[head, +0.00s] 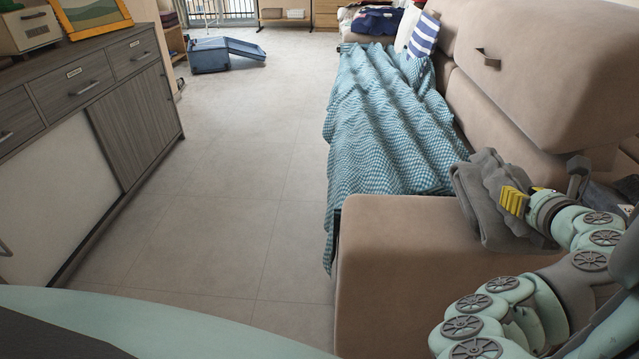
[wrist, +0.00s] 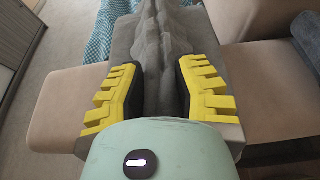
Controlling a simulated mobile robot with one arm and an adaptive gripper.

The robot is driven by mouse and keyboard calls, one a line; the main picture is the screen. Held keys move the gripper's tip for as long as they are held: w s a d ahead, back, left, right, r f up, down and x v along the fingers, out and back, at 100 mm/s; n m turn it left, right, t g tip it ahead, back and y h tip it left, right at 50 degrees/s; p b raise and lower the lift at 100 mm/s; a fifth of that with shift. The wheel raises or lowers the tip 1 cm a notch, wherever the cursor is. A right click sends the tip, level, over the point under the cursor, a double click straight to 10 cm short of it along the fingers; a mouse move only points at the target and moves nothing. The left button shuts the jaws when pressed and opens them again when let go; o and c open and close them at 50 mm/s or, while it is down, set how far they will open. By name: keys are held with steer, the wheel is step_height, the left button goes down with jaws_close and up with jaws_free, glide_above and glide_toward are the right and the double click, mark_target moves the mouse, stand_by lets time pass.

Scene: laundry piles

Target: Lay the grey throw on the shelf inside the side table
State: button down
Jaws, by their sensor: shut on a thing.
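The grey throw (head: 484,200) lies folded over the near end of the beige sofa, by its armrest. My gripper (head: 515,200) is at the throw's right side, with its yellow fingers against the cloth. In the wrist view the throw (wrist: 165,45) runs between the two yellow-padded fingers of my gripper (wrist: 160,95), and a ridge of cloth is pinched between them. Part of the throw is hidden behind the fingers and my wrist. I cannot make out the side table with its shelf in either view.
The beige sofa armrest (head: 425,270) is close in front of my arm. A teal checked blanket (head: 385,130) covers the seat. A grey sideboard (head: 85,110) stands left. The tiled floor (head: 240,170) between is clear.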

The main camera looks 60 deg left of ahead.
step_height(320, 180, down, 4)
steer(key=shift+s+r+b, duration=0.1)
steer(key=shift+r+b, duration=0.1)
steer(key=shift+b, duration=0.7)
steer(key=shift+r, duration=0.1)
steer(key=c, duration=0.8)
jaws_free()
